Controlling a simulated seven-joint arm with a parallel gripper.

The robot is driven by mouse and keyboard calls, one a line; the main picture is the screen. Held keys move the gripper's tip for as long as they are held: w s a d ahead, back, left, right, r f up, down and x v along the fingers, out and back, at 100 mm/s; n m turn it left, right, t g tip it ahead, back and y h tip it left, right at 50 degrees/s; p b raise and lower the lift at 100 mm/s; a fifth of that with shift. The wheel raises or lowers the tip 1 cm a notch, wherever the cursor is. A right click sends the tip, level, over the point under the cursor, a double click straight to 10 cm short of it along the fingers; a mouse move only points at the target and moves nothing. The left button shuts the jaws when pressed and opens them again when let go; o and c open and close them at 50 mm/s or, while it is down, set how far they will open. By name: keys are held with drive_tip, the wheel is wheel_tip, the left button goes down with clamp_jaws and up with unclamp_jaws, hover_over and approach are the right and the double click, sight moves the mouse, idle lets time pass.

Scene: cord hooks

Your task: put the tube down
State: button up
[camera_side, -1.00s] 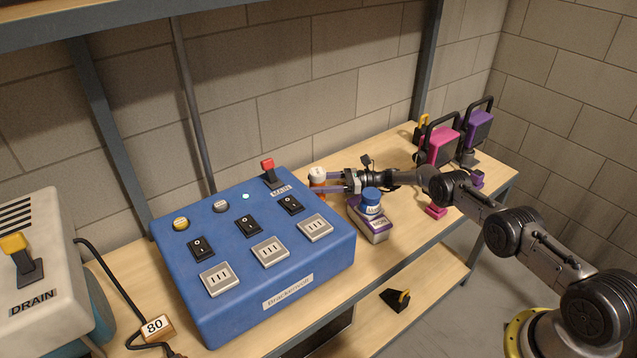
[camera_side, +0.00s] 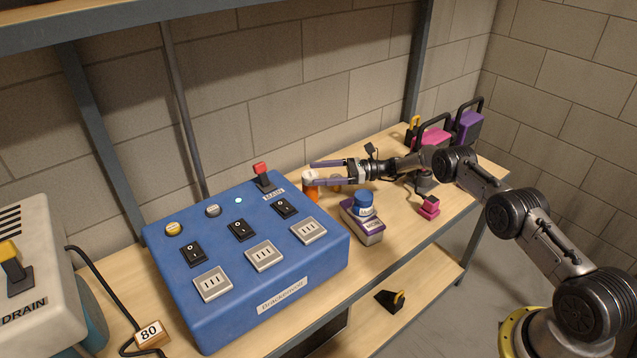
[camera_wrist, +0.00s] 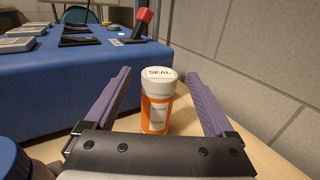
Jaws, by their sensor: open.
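The tube is an orange container with a white cap marked SEAL. It stands upright on the wooden table beside the blue panel in the side view (camera_side: 311,194), and it also shows in the wrist view (camera_wrist: 156,112). My gripper (camera_side: 313,172) is open, with its purple fingers spread wide. In the wrist view the gripper (camera_wrist: 158,72) has one finger on each side of the tube, with a clear gap to both. The lower finger hides part of the tube in the side view.
A blue switch panel (camera_side: 262,306) with a red lever (camera_side: 261,169) stands left of the tube. Pink and purple items (camera_side: 432,136) stand at the right. The wall is close behind.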

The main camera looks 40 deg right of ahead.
drive_tip(key=shift+r, duration=1.55)
drive_tip(key=s+a+r+n+g+h, duration=0.1)
drive_tip(key=s+a+r+n+g, duration=0.2)
drive_tip(key=r, duration=0.4)
drive_tip(key=s+a+r+n+g+h, duration=0.2)
drive_tip(key=s+a+r+n, duration=0.2)
drive_tip(key=r, duration=0.4)
drive_tip(key=s+a+r+n+g+h, duration=0.1)
drive_tip(key=s+a+r+n+h, duration=0.1)
drive_tip(key=s+r+n, duration=0.3)
drive_tip(key=s+a+r+h, duration=0.1)
drive_tip(key=s+a+r, duration=0.15)
drive_tip(key=s, duration=0.45)
drive_tip(key=s+d+r+n+h, duration=0.1)
drive_tip(key=s+r+n+h, duration=0.15)
drive_tip(key=s, duration=0.65)
drive_tip(key=s+d+r+n+h, duration=0.1)
drive_tip(key=s+n+h, duration=0.25)
drive_tip(key=s, duration=0.55)
drive_tip(key=s+d+f+n+t+h, duration=0.1)
drive_tip(key=s+d+n, duration=0.1)
drive_tip(key=s, duration=0.5)
drive_tip(key=s+d+f+n+t+h, duration=0.1)
drive_tip(key=s+d+f+n+h, duration=0.1)
drive_tip(key=s, duration=0.5)
drive_tip(key=shift+d+n, duration=0.6)
drive_tip(key=shift+n, duration=0.5)
